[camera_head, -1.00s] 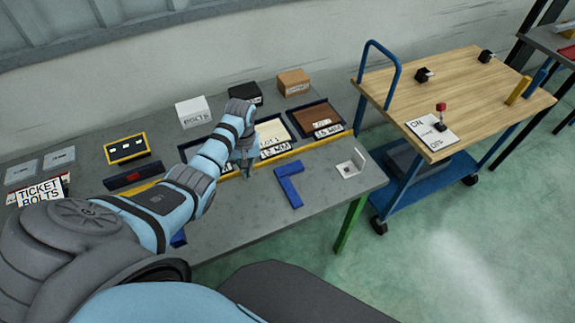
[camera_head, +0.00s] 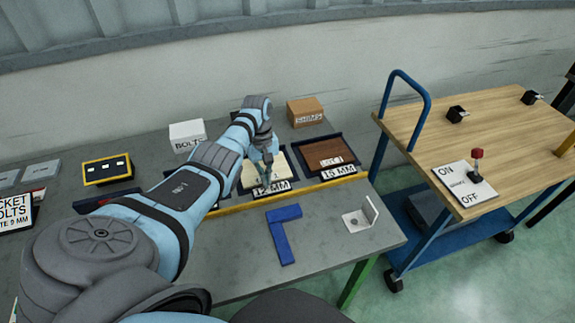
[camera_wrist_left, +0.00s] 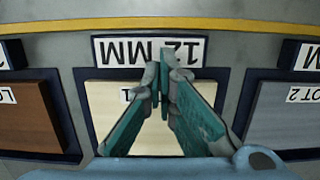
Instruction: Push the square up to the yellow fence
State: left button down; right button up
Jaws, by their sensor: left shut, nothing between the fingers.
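The square is a blue L-shaped piece (camera_head: 279,246) lying flat on the grey table. Its short leg runs near the yellow fence (camera_head: 330,188), with a narrow strip of table seemingly between them. The fence also crosses the top of the left wrist view (camera_wrist_left: 160,24); the square is not seen there. My left gripper (camera_head: 267,184) is shut and empty, over the 12 MM tray on the far side of the fence. In the wrist view its fingertips (camera_wrist_left: 166,62) meet near the 12 MM label. It appears apart from the square. My right gripper is not in view.
A metal angle bracket (camera_head: 360,217) stands right of the square. Trays, including the 15 MM tray (camera_head: 327,153), line the fence's far side. A BOLTS box (camera_head: 187,133) and a brown box (camera_head: 305,112) stand behind. A wood-topped cart (camera_head: 470,125) is at right.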

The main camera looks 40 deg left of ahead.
aim_at(281, 220)
pick_arm(q)
jog(key=d+p, duration=0.1)
jog(key=s+d+p, duration=0.1)
jog(key=d+p, duration=0.1)
jog(key=s+d+r+p, duration=0.1)
jog(key=p, duration=0.1)
jog(key=shift+s+d, duration=0.25)
jog(key=s+d+p, duration=0.1)
jog(key=d, duration=0.1)
jog(key=s+d+p, duration=0.2)
jog(key=d, duration=0.1)
jog(key=shift+s+d+f, duration=0.2)
jog(key=shift+s+d, duration=0.1)
jog(key=shift+s, duration=0.1)
jog(key=shift+s+d+f, duration=0.1)
jog(key=shift+d+f, duration=0.05)
jog(key=shift+f, duration=0.8)
jog(key=shift+s, duration=0.15)
jog(key=shift+b, duration=0.3)
